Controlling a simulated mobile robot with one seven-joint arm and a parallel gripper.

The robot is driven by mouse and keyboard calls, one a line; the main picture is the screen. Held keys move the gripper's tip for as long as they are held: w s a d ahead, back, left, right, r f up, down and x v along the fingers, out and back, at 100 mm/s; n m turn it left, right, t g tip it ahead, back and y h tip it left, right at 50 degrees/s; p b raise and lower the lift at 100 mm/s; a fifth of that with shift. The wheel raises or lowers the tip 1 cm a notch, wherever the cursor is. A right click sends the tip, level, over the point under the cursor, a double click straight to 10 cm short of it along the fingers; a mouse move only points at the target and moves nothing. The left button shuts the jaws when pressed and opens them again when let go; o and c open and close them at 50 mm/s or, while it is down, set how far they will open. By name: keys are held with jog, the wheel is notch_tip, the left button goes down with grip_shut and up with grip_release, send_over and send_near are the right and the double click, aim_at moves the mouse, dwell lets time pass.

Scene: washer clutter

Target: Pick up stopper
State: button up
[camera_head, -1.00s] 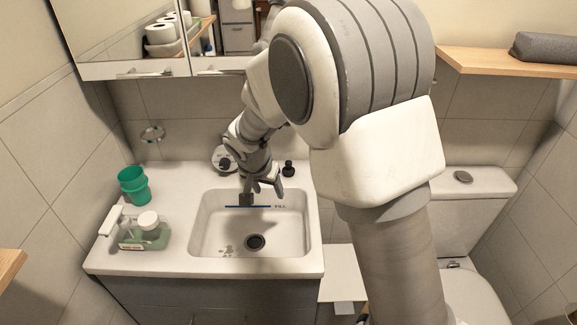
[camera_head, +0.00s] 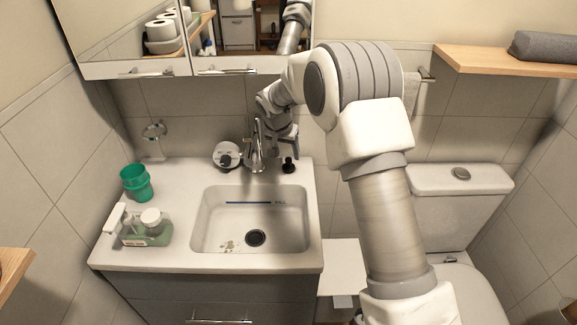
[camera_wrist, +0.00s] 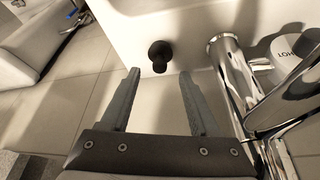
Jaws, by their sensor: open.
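The stopper (camera_head: 288,165) is a small black knobbed piece standing on the white counter behind the sink's back right corner, right of the chrome faucet (camera_head: 257,150). It also shows in the wrist view (camera_wrist: 160,54), just beyond the fingertips and roughly centred between them. My gripper (camera_head: 284,150) is just above and behind the stopper in the head view. In the wrist view my gripper (camera_wrist: 158,73) is open and empty, its two grey fingers apart. I cannot tell whether a finger touches the stopper.
The faucet stands close to my gripper's right finger in the wrist view. A round white dial (camera_head: 227,155) is left of the faucet. The sink basin (camera_head: 205,222) is empty apart from some marks.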

aim_at(289, 158)
jog(key=x, duration=0.5)
jog(key=shift+w+d, duration=0.1)
jog(key=shift+w, duration=0.1)
jog(key=shift+c, duration=0.3)
grip_shut()
